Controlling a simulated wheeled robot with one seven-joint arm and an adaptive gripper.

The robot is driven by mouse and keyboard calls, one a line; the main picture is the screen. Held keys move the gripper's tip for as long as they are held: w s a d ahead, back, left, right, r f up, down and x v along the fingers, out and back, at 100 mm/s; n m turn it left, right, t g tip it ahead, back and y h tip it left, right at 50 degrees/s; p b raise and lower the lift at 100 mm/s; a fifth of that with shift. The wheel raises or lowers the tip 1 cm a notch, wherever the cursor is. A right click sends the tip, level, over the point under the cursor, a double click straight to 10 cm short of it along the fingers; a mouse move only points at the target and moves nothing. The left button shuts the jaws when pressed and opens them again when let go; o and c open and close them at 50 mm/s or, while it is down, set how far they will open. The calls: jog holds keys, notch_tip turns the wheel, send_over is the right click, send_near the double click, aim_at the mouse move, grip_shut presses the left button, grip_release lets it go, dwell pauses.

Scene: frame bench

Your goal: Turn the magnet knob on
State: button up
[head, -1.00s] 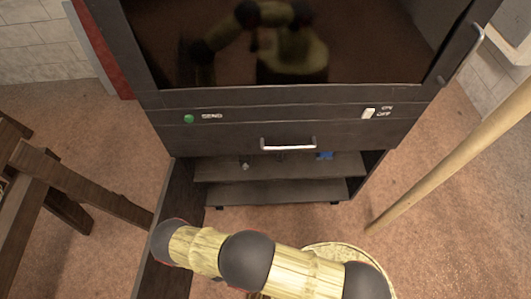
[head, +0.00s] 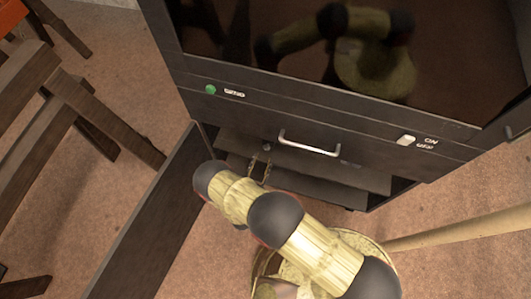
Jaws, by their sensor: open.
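My gripper (head: 260,168) shows small beyond the end of my arm, at the open lower compartment of the dark cabinet (head: 300,118). Its brass-coloured fingers are apart, with nothing seen between them. A small grey piece (head: 267,147) shows just beyond the fingers, below the drawer front; I cannot tell whether it is the magnet knob or whether the gripper touches it. No knob marked as the magnet's is readable. A white switch (head: 406,140) labelled ON and OFF is on the cabinet's right front.
A green button (head: 210,90) labelled SEND is at the panel's left. A metal handle (head: 309,144) sits above the shelves (head: 320,188). The open door (head: 150,215) stands left of my arm. Wooden furniture (head: 70,100) is at far left, a pale pole (head: 460,228) at right.

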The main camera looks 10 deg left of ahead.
aim_at(266, 149)
jog(key=shift+w+d+b, duration=0.2)
jog(key=shift+w+b, duration=0.3)
jog(key=shift+w, duration=1.8)
jog(key=c, duration=0.3)
grip_shut()
